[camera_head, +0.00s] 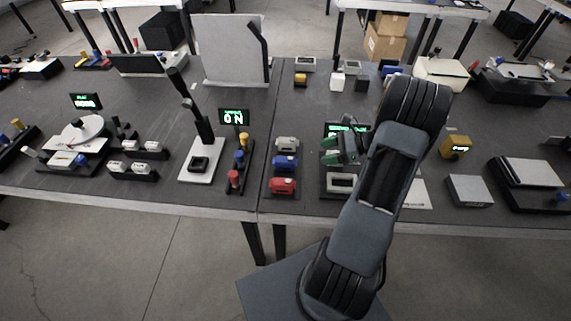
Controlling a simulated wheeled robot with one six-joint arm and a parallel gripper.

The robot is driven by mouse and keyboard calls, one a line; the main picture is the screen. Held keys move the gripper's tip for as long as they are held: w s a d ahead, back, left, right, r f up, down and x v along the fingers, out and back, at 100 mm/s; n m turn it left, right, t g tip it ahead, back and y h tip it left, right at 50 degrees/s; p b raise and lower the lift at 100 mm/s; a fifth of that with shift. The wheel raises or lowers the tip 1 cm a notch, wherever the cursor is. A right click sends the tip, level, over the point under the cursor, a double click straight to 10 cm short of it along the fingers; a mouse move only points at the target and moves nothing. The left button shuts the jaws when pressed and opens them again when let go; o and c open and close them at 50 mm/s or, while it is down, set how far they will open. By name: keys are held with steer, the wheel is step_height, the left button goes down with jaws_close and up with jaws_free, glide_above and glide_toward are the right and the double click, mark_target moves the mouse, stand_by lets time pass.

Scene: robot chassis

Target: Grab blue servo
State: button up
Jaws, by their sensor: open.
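A blue servo (285,162) sits in the middle of a short row on the table, between a grey-white servo (286,144) behind it and a red servo (283,185) in front. My gripper (332,150) is to the right of this row, at the end of my bent dark arm. It looks open and empty, apart from the blue servo. Its fingers are small and partly merge with a green-lit display (345,129) behind them. My arm hides part of the table to the right.
A grey block (340,182) lies below my gripper. A tall grey panel (232,50) stands behind. Bare table lies behind the servo row.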

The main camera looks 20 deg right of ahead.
mark_target(292, 160)
steer(key=x, duration=0.7)
steer(key=shift+w+a+f+p, duration=0.2)
steer(key=shift+w+f+p, duration=0.05)
steer(key=shift+f+p, duration=0.1)
steer(key=shift+p+x, duration=0.45)
steer(key=shift+x, duration=2.3)
steer(key=shift+s+r, duration=0.1)
steer(key=c, duration=1.1)
